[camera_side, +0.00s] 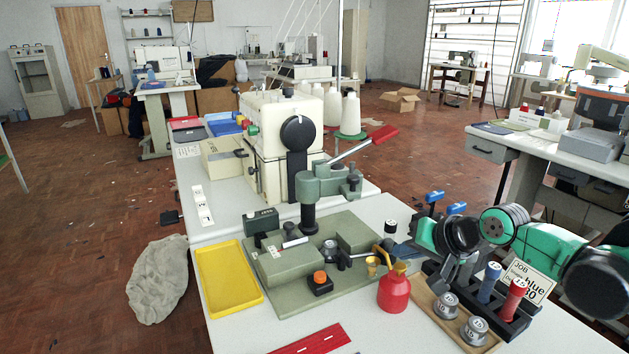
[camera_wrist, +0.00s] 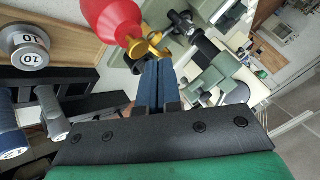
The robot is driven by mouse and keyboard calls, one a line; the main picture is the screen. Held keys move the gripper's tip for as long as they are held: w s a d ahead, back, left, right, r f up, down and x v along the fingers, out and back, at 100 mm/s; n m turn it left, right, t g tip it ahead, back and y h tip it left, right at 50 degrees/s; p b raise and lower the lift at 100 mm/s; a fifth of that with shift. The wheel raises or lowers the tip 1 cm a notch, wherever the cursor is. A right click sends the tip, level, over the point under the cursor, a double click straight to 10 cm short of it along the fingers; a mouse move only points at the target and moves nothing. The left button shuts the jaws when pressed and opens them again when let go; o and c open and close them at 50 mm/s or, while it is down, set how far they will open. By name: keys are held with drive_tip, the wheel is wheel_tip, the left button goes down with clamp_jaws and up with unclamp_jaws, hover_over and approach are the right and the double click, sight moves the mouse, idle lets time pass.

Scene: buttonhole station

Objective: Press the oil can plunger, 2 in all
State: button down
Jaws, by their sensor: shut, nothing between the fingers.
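The red oil can (camera_side: 394,292) stands upright on the table at the front right of the green machine bed, with a yellow top and a brass spout and cup (camera_side: 373,266). In the wrist view the can's red body (camera_wrist: 112,18) is at the top, with its yellow fitting (camera_wrist: 146,46) beside it. My gripper (camera_side: 399,250) is shut and empty, just above and beside the can's yellow top. In the wrist view its blue fingertips (camera_wrist: 158,66) lie together close by the yellow fitting. I cannot tell whether they touch it. The plunger is not clearly distinguishable.
The green machine bed (camera_side: 285,280) carries an orange button (camera_side: 320,277). A yellow tray (camera_side: 204,277) lies left; a red strip (camera_side: 312,342) lies in front.

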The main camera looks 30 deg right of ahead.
sight(404, 270)
idle(0.3)
drive_tip(key=shift+r, duration=2.55)
drive_tip(key=s+d+f+n+g+h, duration=0.1)
drive_tip(key=s+n+g, duration=0.1)
drive_tip(key=s+n, duration=0.5)
drive_tip(key=shift+s+f+n, duration=0.15)
drive_tip(key=shift+s+n, duration=0.25)
